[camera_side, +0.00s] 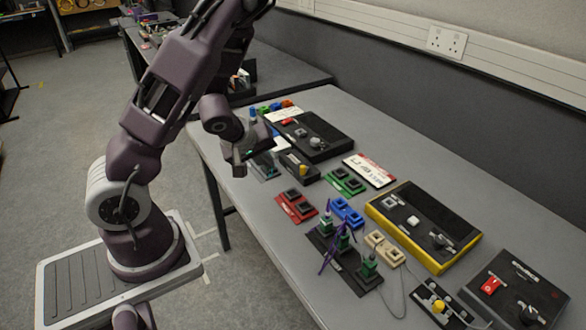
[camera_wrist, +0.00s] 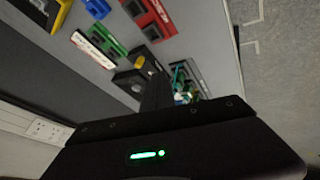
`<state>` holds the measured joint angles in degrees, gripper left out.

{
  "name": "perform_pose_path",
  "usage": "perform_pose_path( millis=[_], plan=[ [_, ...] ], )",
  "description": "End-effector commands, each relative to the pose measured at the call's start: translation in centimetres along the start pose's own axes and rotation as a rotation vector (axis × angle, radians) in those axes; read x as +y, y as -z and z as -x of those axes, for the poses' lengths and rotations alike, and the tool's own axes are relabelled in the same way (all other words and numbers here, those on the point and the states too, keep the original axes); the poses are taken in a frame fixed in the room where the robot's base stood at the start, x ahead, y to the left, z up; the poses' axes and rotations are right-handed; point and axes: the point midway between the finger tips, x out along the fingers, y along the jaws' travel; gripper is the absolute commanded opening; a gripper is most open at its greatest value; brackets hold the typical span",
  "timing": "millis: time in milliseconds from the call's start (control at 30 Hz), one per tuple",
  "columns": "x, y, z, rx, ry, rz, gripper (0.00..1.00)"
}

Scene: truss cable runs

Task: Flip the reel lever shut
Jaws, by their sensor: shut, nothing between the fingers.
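My gripper (camera_side: 239,168) is shut and empty, pointing down near the far-left edge of the table in the side view. Its dark fingers (camera_wrist: 156,95) also show in the wrist view. Beside it is a small grey plate (camera_side: 264,166) with a teal part; this teal part (camera_wrist: 181,76) lies just right of the fingers in the wrist view, partly hidden. A black box (camera_side: 297,168) with a yellow piece stands right of the plate; it also shows in the wrist view (camera_wrist: 147,58). I cannot make out which part is the reel lever, or its position.
A black panel (camera_side: 318,137) with a red piece stands behind. Red (camera_side: 296,205), green (camera_side: 346,181), blue (camera_side: 347,213) and beige (camera_side: 384,248) socket blocks lie to the right. A purple clamp-like thing (camera_side: 336,240) rises among green posts. A yellow-edged panel (camera_side: 424,222) stands farther right.

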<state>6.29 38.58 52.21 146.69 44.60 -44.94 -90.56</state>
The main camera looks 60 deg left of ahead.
Motion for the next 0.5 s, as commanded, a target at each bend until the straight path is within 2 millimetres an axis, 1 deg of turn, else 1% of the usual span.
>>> perform_pose_path(
  millis=[367,500],
  plan=[
    [-0.1,0.1,-2.4,0.000,0.001,0.008,0.00],
    [-0.3,-0.1,-3.7,-0.001,0.004,0.005,0.00]
  ],
)
